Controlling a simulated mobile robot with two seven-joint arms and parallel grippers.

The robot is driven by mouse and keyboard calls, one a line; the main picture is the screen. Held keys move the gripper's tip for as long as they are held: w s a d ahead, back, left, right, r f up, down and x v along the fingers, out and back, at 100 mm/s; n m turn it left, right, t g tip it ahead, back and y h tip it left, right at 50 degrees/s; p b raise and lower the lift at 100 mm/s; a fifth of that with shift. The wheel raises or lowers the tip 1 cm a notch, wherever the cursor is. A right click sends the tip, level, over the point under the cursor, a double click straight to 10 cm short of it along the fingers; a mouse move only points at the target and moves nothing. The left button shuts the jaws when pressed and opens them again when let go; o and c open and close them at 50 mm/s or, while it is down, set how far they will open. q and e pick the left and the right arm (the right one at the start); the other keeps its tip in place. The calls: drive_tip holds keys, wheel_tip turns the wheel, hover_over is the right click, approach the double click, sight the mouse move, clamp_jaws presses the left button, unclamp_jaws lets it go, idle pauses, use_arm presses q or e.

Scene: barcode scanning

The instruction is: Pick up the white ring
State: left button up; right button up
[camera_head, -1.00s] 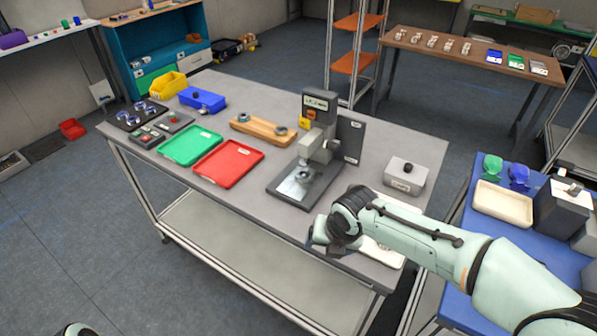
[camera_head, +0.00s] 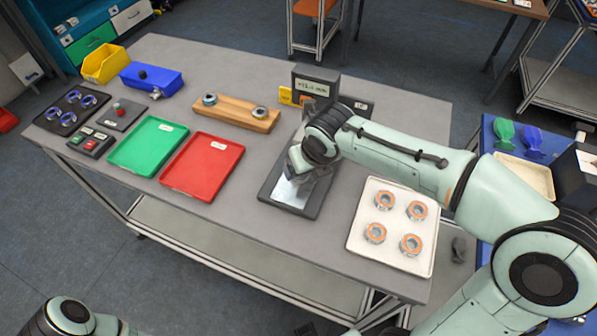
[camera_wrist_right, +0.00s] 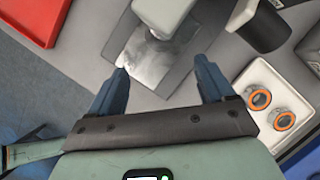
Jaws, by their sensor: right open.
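My right gripper (camera_head: 296,172) is over the base plate (camera_head: 290,194) of the measuring stand and hides most of the stand's middle. In the right wrist view the open gripper (camera_wrist_right: 161,68) has its two fingers apart on either side of the bright plate (camera_wrist_right: 147,62), with nothing held between them. I cannot make out a clearly white ring. The dark tip of the stand (camera_wrist_right: 158,34) shows just beyond the fingers; whether a ring sits under it is unclear. My left gripper is out of view.
A white tray (camera_head: 352,240) with several orange-edged rings lies right of the stand. Two rings sit on a wooden block (camera_head: 235,112) at the back. Red (camera_head: 202,166) and green (camera_head: 148,147) trays lie left; a black tray (camera_head: 52,128) holds blue-centred rings.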

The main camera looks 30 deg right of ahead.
sight(302, 177)
drive_tip(key=x, duration=0.3)
drive_tip(key=shift+w+f, duration=0.1)
drive_tip(key=x, duration=0.5)
drive_tip(key=shift+w+d+b, duration=0.1)
drive_tip(key=shift+d+b, duration=0.05)
drive_tip(key=shift+b, duration=0.15)
drive_tip(key=c, duration=1.4)
